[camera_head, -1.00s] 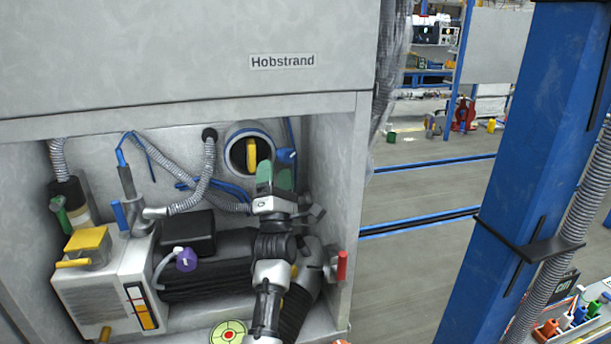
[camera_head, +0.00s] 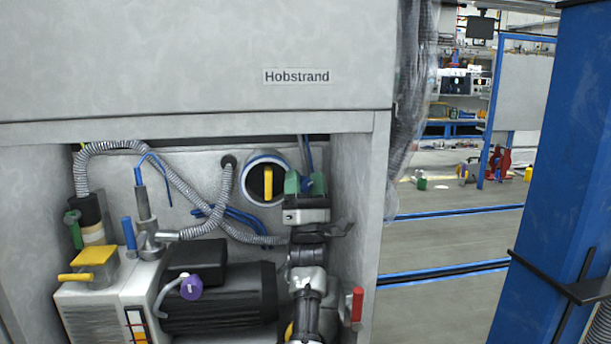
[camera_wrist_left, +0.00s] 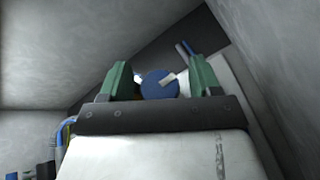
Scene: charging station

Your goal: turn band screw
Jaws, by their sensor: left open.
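The blue band screw knob (camera_head: 307,185) sits at the right side of the round ring (camera_head: 248,181) on the back wall of the recess. My right gripper is not in view.
A yellow handle (camera_head: 268,183) shows inside the ring. A grey hose (camera_head: 221,187), a black motor (camera_head: 230,300) and a yellow-topped box (camera_head: 95,255) fill the recess left of my arm. The cabinet's right wall (camera_head: 352,215) and a red handle (camera_head: 357,303) are close on the right.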

